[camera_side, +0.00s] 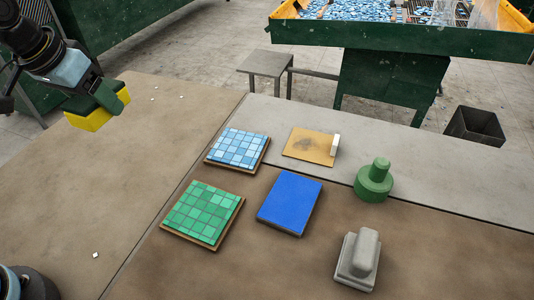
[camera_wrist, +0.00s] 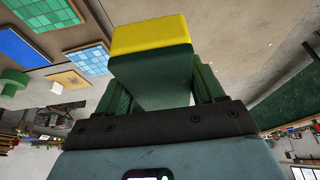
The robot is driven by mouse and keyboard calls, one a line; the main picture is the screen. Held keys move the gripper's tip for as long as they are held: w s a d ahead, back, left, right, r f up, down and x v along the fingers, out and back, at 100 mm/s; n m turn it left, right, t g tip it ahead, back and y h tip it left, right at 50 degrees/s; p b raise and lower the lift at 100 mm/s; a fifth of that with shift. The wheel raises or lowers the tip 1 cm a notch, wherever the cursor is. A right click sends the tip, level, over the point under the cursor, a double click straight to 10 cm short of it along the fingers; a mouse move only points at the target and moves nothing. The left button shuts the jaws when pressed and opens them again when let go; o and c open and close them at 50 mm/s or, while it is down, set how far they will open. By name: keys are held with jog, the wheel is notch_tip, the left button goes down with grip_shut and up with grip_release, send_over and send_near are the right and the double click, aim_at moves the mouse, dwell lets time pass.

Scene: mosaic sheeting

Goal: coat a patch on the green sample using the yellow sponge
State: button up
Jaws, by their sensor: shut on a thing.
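My gripper (camera_side: 104,92) is at the upper left in the side view, raised above the table and shut on the yellow sponge (camera_side: 90,119). The sponge has a dark green upper part held between the fingers, with the yellow face downward. In the wrist view the sponge (camera_wrist: 150,34) sits beyond my gripper (camera_wrist: 152,95). The green sample (camera_side: 203,213) is a square of green mosaic tiles on a brown board, lying flat on the table, well to the right of my gripper and nearer the camera. It shows partly at the top left of the wrist view (camera_wrist: 42,12).
A blue mosaic sample (camera_side: 238,149), a blue pad (camera_side: 290,203), a tan board (camera_side: 310,146) with a small white block, a round green knobbed tool (camera_side: 374,182) and a grey handled block (camera_side: 358,260) lie right of my gripper. The table's left part (camera_side: 100,190) is mostly clear.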

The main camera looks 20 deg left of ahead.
jog(key=w+d+f+m+g+h, duration=0.1)
jog(key=w+d+f+m+h, duration=0.15)
jog(key=d+m, duration=0.65)
jog(key=m+g+h, duration=0.2)
jog(key=m+g, duration=0.2)
jog(key=m, duration=0.5)
send_near(230, 194)
jog(key=shift+a+f, duration=0.15)
jog(key=shift+f, duration=1.3)
jog(key=shift+a+f, duration=0.15)
jog(key=shift+f, duration=1.25)
jog(key=shift+s+a+f, duration=0.1)
jog(key=shift+s, duration=2.6)
jog(key=shift+s+a, duration=0.15)
jog(key=shift+s, duration=2.5)
jog(key=shift+w+d, duration=0.2)
jog(key=shift+w, duration=5.1)
jog(key=shift+s+d, duration=0.1)
jog(key=shift+d, duration=1.4)
jog(key=shift+s+a, duration=0.1)
jog(key=shift+s, duration=2.55)
jog(key=shift+s+a, duration=0.15)
jog(key=shift+s, duration=2.45)
jog(key=shift+w+d, duration=0.15)
jog(key=shift+w, duration=2.5)
jog(key=shift+w+d, duration=0.1)
jog(key=shift+w, duration=2.55)
notch_tip(230, 194, up, 8)
